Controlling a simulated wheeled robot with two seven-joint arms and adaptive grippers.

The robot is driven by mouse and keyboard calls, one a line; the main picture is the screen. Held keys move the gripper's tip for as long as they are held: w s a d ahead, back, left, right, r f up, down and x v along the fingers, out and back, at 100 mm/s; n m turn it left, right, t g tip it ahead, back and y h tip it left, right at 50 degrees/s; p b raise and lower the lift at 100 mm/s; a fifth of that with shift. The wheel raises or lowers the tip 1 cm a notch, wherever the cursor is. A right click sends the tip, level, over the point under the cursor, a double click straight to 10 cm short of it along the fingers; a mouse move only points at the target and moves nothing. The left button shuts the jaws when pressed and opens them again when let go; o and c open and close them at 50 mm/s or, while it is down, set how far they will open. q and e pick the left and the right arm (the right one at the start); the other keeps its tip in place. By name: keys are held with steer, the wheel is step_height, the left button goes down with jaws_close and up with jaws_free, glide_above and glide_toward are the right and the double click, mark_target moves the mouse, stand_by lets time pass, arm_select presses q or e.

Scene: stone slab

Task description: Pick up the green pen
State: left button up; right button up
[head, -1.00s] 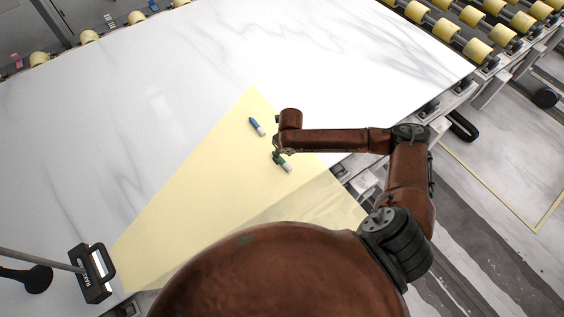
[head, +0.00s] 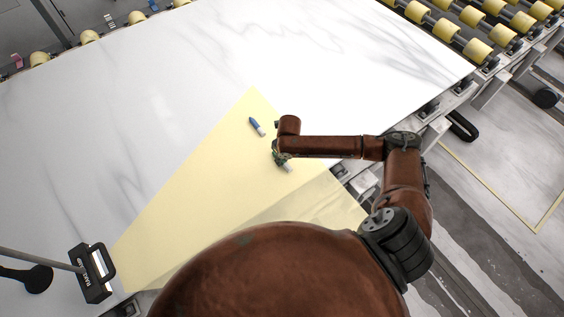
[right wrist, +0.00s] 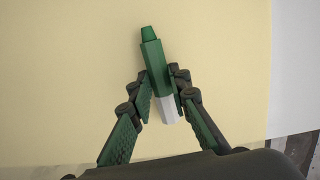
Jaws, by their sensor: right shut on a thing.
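The green pen (right wrist: 155,66) has a dark green body and cap and a white end. In the right wrist view it lies between the fingers of my right gripper (right wrist: 161,92), which are shut on it near its white end. In the head view my right gripper (head: 279,156) is over the yellow area, and only the pen's pale end (head: 287,168) shows beside it; the arm hides the rest. I cannot tell whether the pen is lifted off the surface. My left gripper is not in view.
A blue pen (head: 256,126) with a white end lies close by on the yellow area (head: 200,195) of the white stone slab (head: 120,120). A black handled tool (head: 91,272) is at the lower left. Yellow rollers (head: 478,50) line the upper right. The slab's left side is mostly clear.

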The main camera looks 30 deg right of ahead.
jaws_close()
